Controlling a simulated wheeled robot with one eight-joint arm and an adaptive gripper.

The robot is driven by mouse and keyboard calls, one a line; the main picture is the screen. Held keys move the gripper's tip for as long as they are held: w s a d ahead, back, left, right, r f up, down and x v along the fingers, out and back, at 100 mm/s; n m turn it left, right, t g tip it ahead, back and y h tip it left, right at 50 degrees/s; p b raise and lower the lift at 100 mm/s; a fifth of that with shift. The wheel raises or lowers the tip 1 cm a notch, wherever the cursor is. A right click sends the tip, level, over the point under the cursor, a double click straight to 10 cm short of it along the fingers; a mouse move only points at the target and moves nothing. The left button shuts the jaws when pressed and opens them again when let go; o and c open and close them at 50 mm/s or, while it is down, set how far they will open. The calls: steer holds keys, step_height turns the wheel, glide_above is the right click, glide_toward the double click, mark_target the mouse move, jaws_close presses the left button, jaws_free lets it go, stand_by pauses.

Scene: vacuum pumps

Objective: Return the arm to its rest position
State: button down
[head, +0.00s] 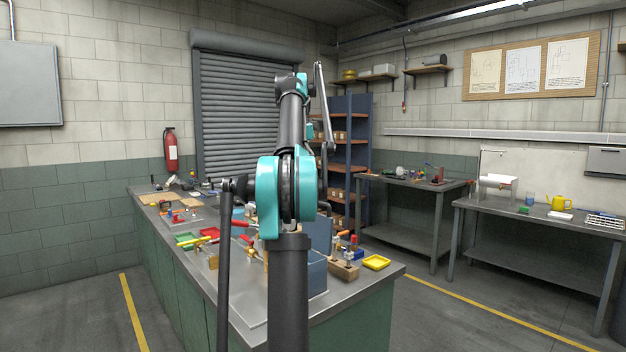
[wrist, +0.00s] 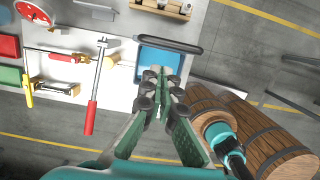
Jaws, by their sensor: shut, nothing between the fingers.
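My arm (head: 287,195) stands upright in the middle of the head view, teal at its joints, in front of the workbench (head: 350,300). The gripper does not show clearly in the head view.
A red-handled tool (wrist: 92,115) lies left of the fingers. Wooden barrels (wrist: 270,135) show at the right. Two side tables (head: 410,182) stand at the right; floor lies between.

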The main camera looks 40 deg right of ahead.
steer(key=shift+r, duration=0.2)
steer(key=s+a+f+m+t, duration=0.15)
steer(key=a+f+m, duration=0.85)
steer(key=a+f, duration=1.3)
steer(key=s+a+f+m+t+y, duration=0.1)
steer(key=s+a+f+m, duration=0.3)
steer(key=s+a+f, duration=0.3)
steer(key=s+a+f+m+t+y, duration=0.1)
steer(key=s+a+f+m, duration=0.4)
steer(key=s+f, duration=1)
step_height(320, 180, down, 3)
steer(key=shift+s+a+f, duration=0.2)
steer(key=shift+s+a, duration=0.15)
steer(key=shift+a, duration=0.8)
